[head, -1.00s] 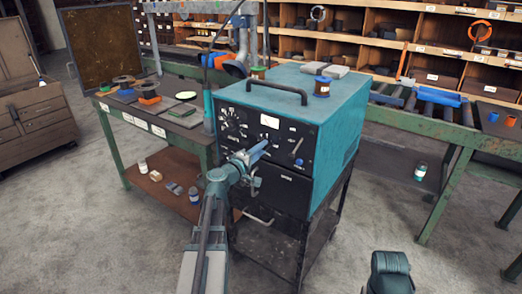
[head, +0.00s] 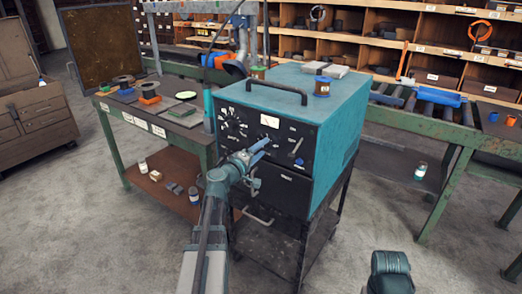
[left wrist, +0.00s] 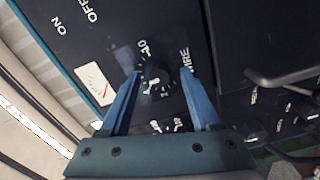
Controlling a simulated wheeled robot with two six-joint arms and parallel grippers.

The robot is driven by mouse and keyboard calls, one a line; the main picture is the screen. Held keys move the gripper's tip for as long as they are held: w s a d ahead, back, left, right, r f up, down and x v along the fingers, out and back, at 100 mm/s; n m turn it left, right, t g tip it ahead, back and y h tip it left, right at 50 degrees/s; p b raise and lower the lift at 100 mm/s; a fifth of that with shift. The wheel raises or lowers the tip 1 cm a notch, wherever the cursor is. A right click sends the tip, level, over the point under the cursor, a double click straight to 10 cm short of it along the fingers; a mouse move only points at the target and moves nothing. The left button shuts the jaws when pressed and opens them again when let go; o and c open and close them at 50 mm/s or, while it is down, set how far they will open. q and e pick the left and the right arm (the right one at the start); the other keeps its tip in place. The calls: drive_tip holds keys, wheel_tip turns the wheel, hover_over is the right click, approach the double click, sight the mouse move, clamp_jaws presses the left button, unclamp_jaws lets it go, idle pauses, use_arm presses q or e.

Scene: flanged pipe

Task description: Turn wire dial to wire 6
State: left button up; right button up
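A teal machine (head: 340,115) with a black front panel stands on a dark cart. My left gripper (head: 266,142) reaches up to the middle of that panel and hides part of it. In the left wrist view the gripper (left wrist: 162,74) is open, with one blue finger on each side of a dark dial (left wrist: 157,84). White numerals ring the dial, and the letters "WIRE" show by the right fingertip. I cannot tell whether the fingers touch the dial, nor which number it points to. My right gripper is out of view; only part of my right arm shows at lower right.
On the panel, a larger dial (head: 233,125) is at left, a white meter (head: 269,122) above my gripper, and a lever (head: 297,147) to its right. A workbench (head: 170,135) is at left, a roller table at right.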

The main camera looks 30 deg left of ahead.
use_arm(q)
drive_tip(key=s+a, duration=0.1)
drive_tip(key=s, duration=1.2)
drive_tip(key=shift+s, duration=0.4)
drive_tip(key=w+d+f+m+g+h, duration=0.1)
drive_tip(key=d+f+m+g+h, duration=0.35)
drive_tip(key=d, duration=0.85)
drive_tip(key=d+f+m+g+h, duration=0.2)
drive_tip(key=d+f+m+g, duration=0.45)
drive_tip(key=d, duration=0.65)
drive_tip(key=s+d+f+m+g+y, duration=0.7)
drive_tip(key=s+d+f+y, duration=0.2)
drive_tip(key=s+d+f, duration=0.4)
wheel_tip(320, 180, up, 14)
drive_tip(key=s+a+p, duration=0.1)
drive_tip(key=p, duration=1.1)
drive_tip(key=shift+r, duration=0.15)
